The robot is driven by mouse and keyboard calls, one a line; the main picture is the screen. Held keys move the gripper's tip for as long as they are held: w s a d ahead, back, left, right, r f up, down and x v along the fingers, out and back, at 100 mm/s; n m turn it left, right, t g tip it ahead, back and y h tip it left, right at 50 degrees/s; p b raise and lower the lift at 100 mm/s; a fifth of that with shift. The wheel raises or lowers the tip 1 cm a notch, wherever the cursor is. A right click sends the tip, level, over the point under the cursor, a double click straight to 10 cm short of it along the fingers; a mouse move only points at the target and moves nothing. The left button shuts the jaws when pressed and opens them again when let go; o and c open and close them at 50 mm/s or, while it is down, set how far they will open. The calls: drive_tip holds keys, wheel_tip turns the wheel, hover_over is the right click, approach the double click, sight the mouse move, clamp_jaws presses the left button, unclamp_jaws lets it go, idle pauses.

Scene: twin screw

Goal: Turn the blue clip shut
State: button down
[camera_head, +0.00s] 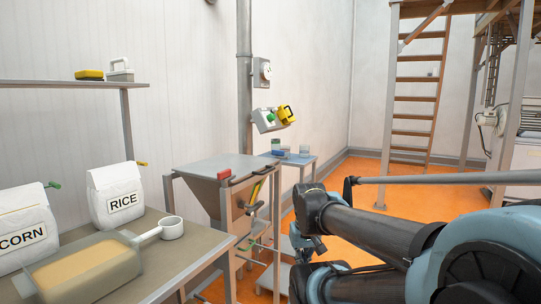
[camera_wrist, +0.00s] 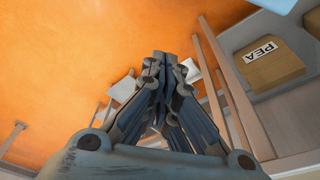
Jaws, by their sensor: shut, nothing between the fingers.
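I cannot make out a blue clip with certainty in either view. In the head view a green clip (camera_head: 53,185) sticks out from the CORN bag (camera_head: 24,228), and a yellow clip (camera_head: 142,163) from the RICE bag (camera_head: 117,193). My gripper (camera_wrist: 160,55) is shut and empty in the wrist view, its fingers together above the orange floor. In the head view my arm reaches in from the right, to the right of the hopper stand, well apart from both bags.
A brown PEA package (camera_wrist: 268,78) lies on a grey surface at the right of the wrist view, beside stand rails. A metal hopper (camera_head: 215,170) stands right of the bag table (camera_head: 188,225). Orange floor is open behind my arm.

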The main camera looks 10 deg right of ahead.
drive_tip(key=w+r+n+t+h, duration=0.2)
drive_tip(key=w+r+n+h, duration=0.1)
drive_tip(key=w+r+n, duration=1.4)
drive_tip(key=w+a+r+n+t, duration=0.1)
drive_tip(key=w+a+r+n, duration=0.2)
drive_tip(key=w, duration=0.6)
drive_tip(key=w+a+r+n+t+h, duration=0.1)
drive_tip(key=w+a+r+n, duration=0.3)
drive_tip(key=w, duration=0.6)
drive_tip(key=w+a+r+n+t+h, duration=0.1)
drive_tip(key=w+a+r+n, duration=0.2)
drive_tip(key=w+r, duration=0.4)
drive_tip(key=shift+w+a+r+n, duration=0.15)
drive_tip(key=shift+w+a+n, duration=0.25)
drive_tip(key=shift+w+n, duration=0.6)
drive_tip(key=shift+w, duration=0.2)
approach(268, 159)
drive_tip(key=x, duration=0.4)
drive_tip(key=shift+s+d+f, duration=0.1)
drive_tip(key=shift+f, duration=0.2)
drive_tip(key=shift+w+d+r, duration=0.1)
drive_tip(key=shift+w+d, duration=0.45)
drive_tip(key=shift+w, duration=0.25)
drive_tip(key=shift+w+d, duration=0.55)
drive_tip(key=shift+w, duration=0.2)
